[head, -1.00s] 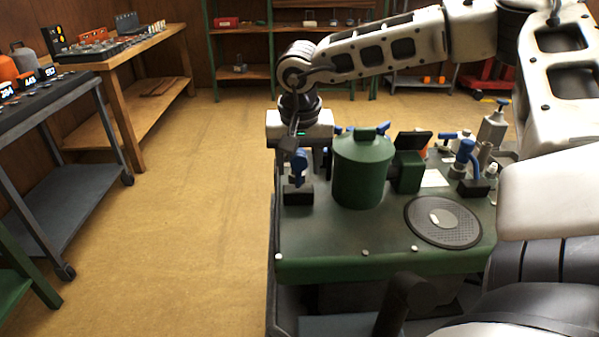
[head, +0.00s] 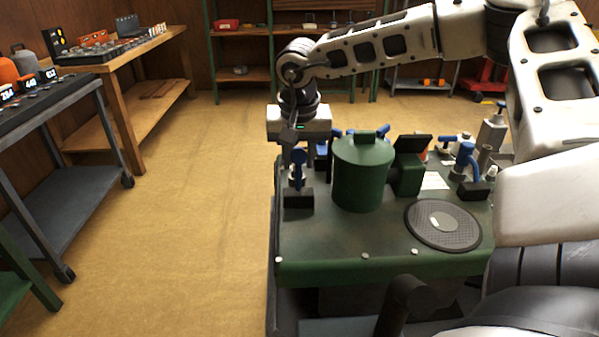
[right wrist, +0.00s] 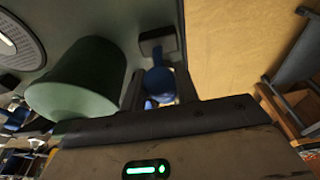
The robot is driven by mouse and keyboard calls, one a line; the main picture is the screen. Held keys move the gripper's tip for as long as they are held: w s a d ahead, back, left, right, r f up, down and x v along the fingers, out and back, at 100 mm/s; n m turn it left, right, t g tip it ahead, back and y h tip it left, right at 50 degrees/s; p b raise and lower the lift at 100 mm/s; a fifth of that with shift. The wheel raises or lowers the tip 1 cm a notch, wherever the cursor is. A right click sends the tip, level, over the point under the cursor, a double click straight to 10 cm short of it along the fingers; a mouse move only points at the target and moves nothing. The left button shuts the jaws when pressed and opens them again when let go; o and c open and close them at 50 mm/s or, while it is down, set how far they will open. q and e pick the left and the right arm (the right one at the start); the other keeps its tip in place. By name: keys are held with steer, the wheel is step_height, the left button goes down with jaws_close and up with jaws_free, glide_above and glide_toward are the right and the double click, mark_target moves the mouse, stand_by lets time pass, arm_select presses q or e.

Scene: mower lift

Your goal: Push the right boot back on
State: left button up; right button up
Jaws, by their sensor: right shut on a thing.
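My right gripper (head: 300,157) reaches down at the left edge of the green mower deck (head: 345,250). It is shut on a blue boot (head: 299,178), which stands over a small black block (head: 299,200). In the right wrist view the boot's round blue top (right wrist: 160,82) lies between the fingers. Whether the boot is fully seated cannot be told. A second blue boot-like part (head: 467,153) stands at the deck's right side, above another black block. My left gripper is not in view.
A green canister (head: 362,178) stands close to the right of my right gripper. A round black grille (head: 443,224) lies on the deck further right.

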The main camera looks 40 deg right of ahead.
steer(key=shift+w+d, duration=0.95)
steer(key=shift+w, duration=0.2)
steer(key=shift+w+d+f+b, duration=0.6)
steer(key=shift+w+d, duration=0.2)
steer(key=shift+w, duration=0.1)
steer(key=shift+w+d+f+b, duration=0.6)
steer(key=shift+w+d, duration=0.15)
steer(key=shift+w, duration=0.15)
steer(key=shift+w+d+f+b, duration=0.25)
steer(key=shift+w+f+b, duration=0.05)
steer(key=shift+f+b, duration=0.15)
steer(key=shift+w+d+f+b, duration=0.25)
steer(key=shift+f+b, duration=0.15)
steer(key=shift+f, duration=0.05)
